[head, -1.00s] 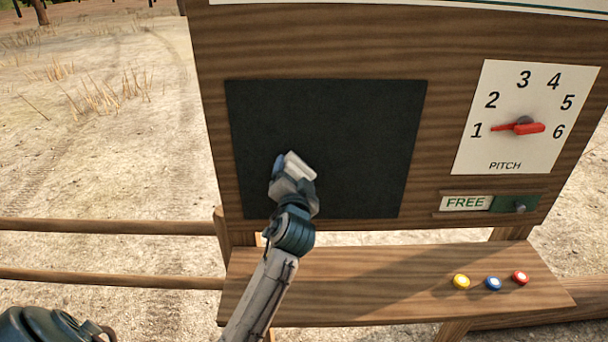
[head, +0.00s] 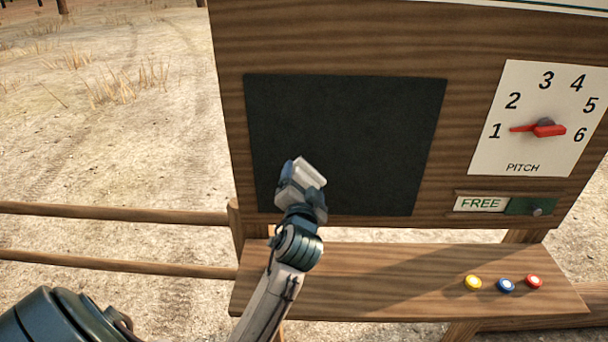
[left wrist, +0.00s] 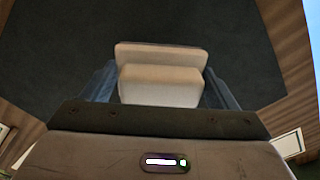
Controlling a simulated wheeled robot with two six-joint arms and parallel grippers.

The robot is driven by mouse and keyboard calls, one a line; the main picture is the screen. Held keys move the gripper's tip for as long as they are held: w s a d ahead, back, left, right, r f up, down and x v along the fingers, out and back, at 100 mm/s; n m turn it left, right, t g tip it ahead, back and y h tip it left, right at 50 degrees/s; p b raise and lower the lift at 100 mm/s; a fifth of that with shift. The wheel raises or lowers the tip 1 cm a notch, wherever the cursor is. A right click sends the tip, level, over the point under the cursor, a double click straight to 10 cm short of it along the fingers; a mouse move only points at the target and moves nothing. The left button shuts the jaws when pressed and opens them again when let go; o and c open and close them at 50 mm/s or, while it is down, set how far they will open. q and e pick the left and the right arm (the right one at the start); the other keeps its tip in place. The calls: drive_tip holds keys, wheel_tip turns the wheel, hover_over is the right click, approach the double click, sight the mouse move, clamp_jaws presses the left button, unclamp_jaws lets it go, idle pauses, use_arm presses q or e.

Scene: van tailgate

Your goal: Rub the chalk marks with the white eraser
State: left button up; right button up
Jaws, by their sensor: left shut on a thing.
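The dark chalkboard (head: 345,125) is set in the upright wooden panel, and no chalk marks show on its visible part. My left gripper (head: 300,183) is in front of the board's lower left part and shut on the white eraser (head: 310,172). In the left wrist view the eraser (left wrist: 160,82) sits between the two blue fingers, with the dark board (left wrist: 60,45) behind it. I cannot tell whether the eraser touches the board. The gripper and arm hide a strip of the lower board. My right gripper is not in view.
A wooden shelf (head: 380,270) runs below the board, with yellow (head: 473,283), blue (head: 506,286) and red (head: 534,281) round pieces at its right. A pitch dial (head: 535,125) and a FREE slider sign (head: 482,204) are at the right. Wooden rails (head: 120,212) run left.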

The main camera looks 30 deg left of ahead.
use_arm(q)
drive_tip(key=shift+v, duration=0.85)
drive_tip(key=v, duration=0.3)
drive_tip(key=shift+r, duration=0.1)
drive_tip(key=shift+w, duration=0.1)
